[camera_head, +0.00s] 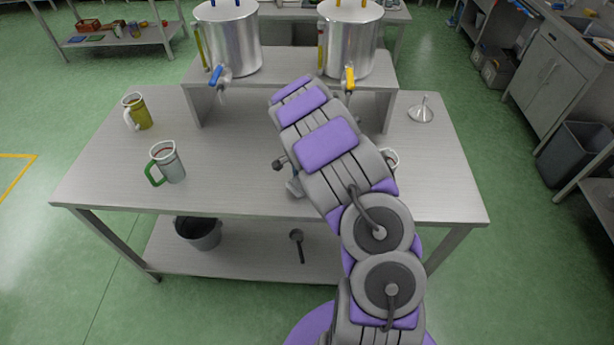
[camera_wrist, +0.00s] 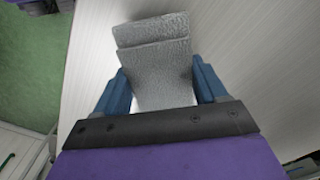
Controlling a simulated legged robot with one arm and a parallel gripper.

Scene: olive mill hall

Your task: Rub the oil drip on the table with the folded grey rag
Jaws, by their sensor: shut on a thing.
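The folded grey rag (camera_wrist: 158,65) is between the two blue fingers of my gripper (camera_wrist: 160,90) in the wrist view. The gripper is shut on it. The rag's folded layers show at its far edge, over the light table top. In the head view my arm covers most of the gripper, and only a bit shows at its left side near the table's front middle. The table (camera_head: 250,160) is a light metal-topped one. I cannot make out the oil drip in either view; my arm or the rag may hide it. Whether the rag touches the table I cannot tell.
Two steel tanks with a blue tap (camera_head: 218,75) and a yellow tap (camera_head: 349,78) stand on a raised shelf (camera_head: 290,65). A yellow jug (camera_head: 141,112) and a green-handled jug (camera_head: 170,163) stand left. A funnel (camera_head: 421,112) sits right. A white cup (camera_head: 391,158) is partly behind my arm.

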